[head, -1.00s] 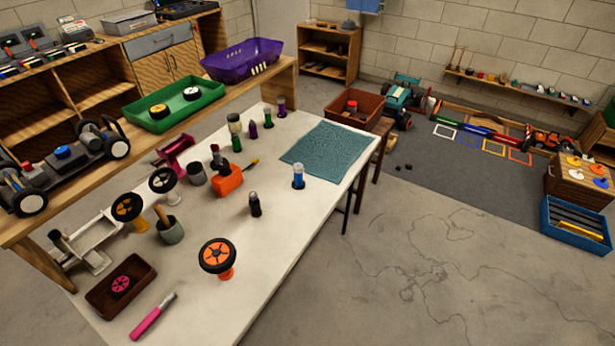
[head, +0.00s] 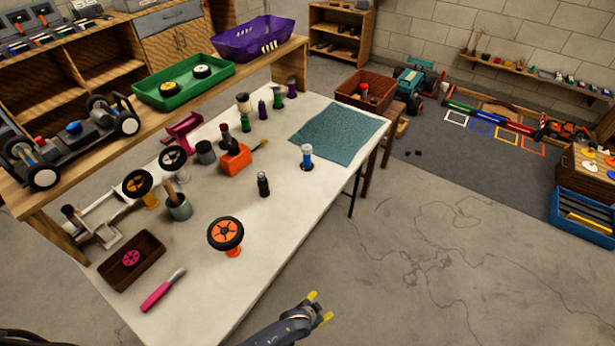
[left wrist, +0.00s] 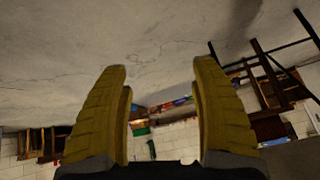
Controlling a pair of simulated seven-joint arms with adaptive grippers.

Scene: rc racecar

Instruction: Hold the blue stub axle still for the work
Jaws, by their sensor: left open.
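The blue stub axle (head: 307,158) stands upright near the table's right edge, just below the teal cloth in the head view. It has a pale top and a dark foot. My left gripper (head: 320,307) is at the bottom of the head view, beyond the table's front right edge and well apart from the axle. Its yellow fingers are open and empty. In the left wrist view the spread fingers (left wrist: 160,85) have only floor and distant furniture between them; the axle is not seen there. My right gripper is not in view.
The white table (head: 280,240) carries an orange-hubbed wheel on a stand (head: 226,235), a black cylinder (head: 263,184), an orange block (head: 235,160) and a pink-handled tool (head: 163,290). The teal cloth (head: 337,130) lies behind the axle. Floor right of the table is open.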

